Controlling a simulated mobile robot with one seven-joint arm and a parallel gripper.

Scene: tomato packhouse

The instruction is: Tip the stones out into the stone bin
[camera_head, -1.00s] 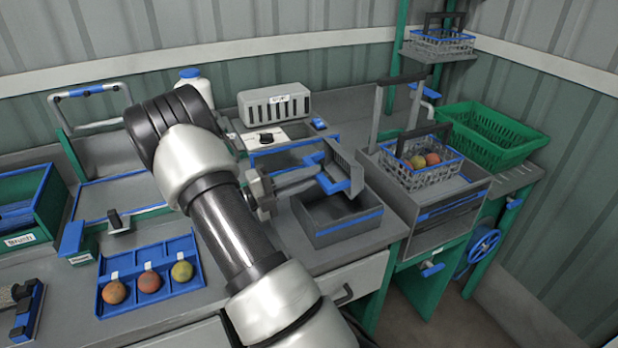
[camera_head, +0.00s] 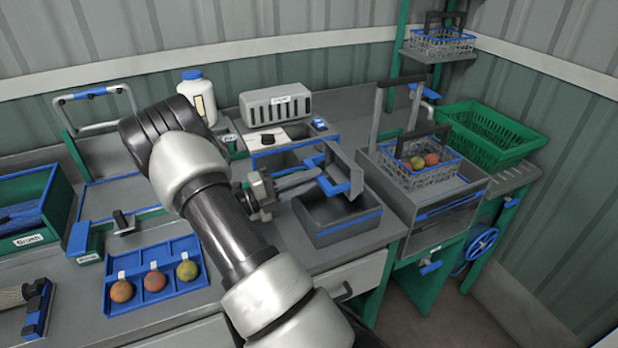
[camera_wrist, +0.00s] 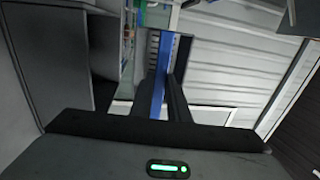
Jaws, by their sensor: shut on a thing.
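My gripper (camera_head: 318,182) is shut on the blue handle (camera_head: 335,187) of a grey scoop-like container (camera_head: 346,169). The handle also shows between the fingers in the wrist view (camera_wrist: 160,85). The container is steeply tilted, with one flat side standing nearly upright, above an open grey bin (camera_head: 345,231) with a blue stripe. This bin appears to be the stone bin, but no label is readable on it. Its visible inside is dark, and I see no stones in it. Whether stones are in the container is hidden.
A blue tray (camera_head: 190,283) with three tomatoes lies at the left front. A wire basket (camera_head: 425,178) holding tomatoes stands right of the bin. A grey slotted box (camera_head: 275,109) and a white bottle (camera_head: 197,98) stand behind. A green crate (camera_head: 490,137) is at the right.

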